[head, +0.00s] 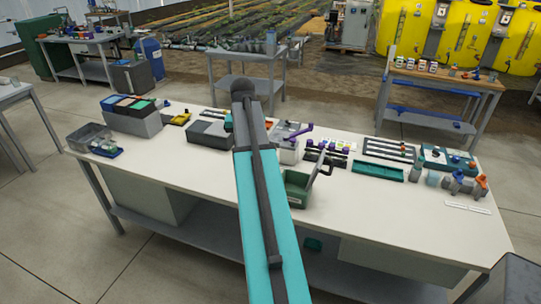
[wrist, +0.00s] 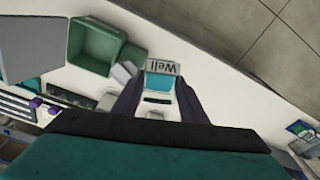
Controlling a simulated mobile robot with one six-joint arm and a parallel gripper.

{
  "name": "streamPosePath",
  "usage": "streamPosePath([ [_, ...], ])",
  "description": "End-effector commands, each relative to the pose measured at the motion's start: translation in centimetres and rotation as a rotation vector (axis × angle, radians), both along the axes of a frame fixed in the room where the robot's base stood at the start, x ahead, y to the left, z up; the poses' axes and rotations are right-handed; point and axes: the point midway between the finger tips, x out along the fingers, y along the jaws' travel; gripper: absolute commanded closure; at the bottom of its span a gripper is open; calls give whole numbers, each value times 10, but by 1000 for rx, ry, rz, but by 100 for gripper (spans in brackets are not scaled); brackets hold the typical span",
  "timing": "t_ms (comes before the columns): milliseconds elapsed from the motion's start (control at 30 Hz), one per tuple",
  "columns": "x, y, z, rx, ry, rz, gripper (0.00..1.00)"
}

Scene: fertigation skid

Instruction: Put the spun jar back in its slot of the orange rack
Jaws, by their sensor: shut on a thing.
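In the wrist view my gripper (wrist: 159,82) has its two dark fingers on either side of a small thing with a teal face and a pale label reading "Well" (wrist: 162,67). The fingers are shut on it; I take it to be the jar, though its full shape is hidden. White bench top lies behind it. In the head view my arm hides the gripper and the jar. No rack slot is clearly seen.
An open green bin (head: 297,188) stands right of my arm; it also shows in the wrist view (wrist: 95,45). A purple-levered device (head: 290,142), a teal tray (head: 378,170) and grey boxes (head: 132,116) stand on the bench (head: 400,225). The bench's front strip is clear.

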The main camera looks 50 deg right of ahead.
Motion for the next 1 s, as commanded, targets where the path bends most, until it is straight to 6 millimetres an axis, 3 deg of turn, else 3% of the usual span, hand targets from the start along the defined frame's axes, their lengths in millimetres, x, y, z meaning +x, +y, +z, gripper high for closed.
streamPosePath([
  [100, 24, 34, 17, -1, -2, 72, 89],
  [367, 65, 107, 48, -2, -3, 221, 89],
  [700, 101, 208, 43, 0, 0, 430, 89],
  [1000, 119, 300, 39, 0, 1, 616, 89],
])
